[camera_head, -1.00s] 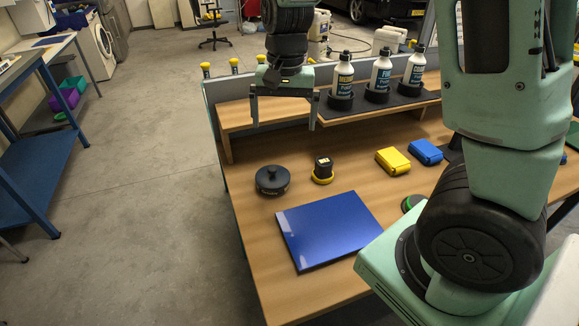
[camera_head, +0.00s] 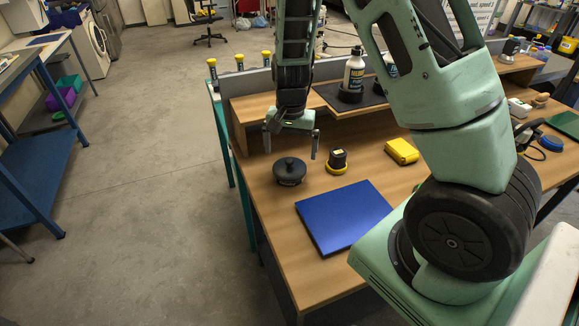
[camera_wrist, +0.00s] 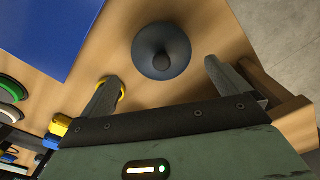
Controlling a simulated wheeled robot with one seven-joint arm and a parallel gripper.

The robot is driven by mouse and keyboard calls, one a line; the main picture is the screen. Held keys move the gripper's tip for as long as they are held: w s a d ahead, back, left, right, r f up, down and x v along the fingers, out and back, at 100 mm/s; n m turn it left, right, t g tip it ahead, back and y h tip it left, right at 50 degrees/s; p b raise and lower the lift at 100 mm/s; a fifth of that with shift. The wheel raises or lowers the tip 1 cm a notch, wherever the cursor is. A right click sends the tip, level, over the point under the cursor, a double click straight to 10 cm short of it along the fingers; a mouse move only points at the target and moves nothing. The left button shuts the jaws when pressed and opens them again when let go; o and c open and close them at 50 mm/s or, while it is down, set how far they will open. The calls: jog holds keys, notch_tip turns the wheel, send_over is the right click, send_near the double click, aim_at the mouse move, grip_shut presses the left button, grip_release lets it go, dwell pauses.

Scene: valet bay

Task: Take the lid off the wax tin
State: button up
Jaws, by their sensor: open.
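The wax tin (camera_head: 289,180) is a round dark tin on the wooden table, left of the blue board. Its lid (camera_head: 289,166) is on it and has a knob on top. In the wrist view the lid (camera_wrist: 161,51) shows from above, with its knob (camera_wrist: 162,62) near the middle. My gripper (camera_head: 291,154) is open and empty, above the table close to the tin. In the wrist view its two fingers (camera_wrist: 162,76) are apart, and the lid lies between and beyond their tips. I cannot tell the exact height gap.
A flat blue board (camera_head: 343,216) lies in front. A yellow box (camera_head: 402,151) lies farther right. A raised shelf (camera_head: 252,108) with bottles (camera_head: 354,70) stands behind.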

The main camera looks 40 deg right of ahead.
aim_at(290, 160)
jog(key=f, duration=0.5)
jog(key=shift+a+p, duration=0.2)
jog(key=shift+p, duration=0.2)
jog(key=c, duration=0.7)
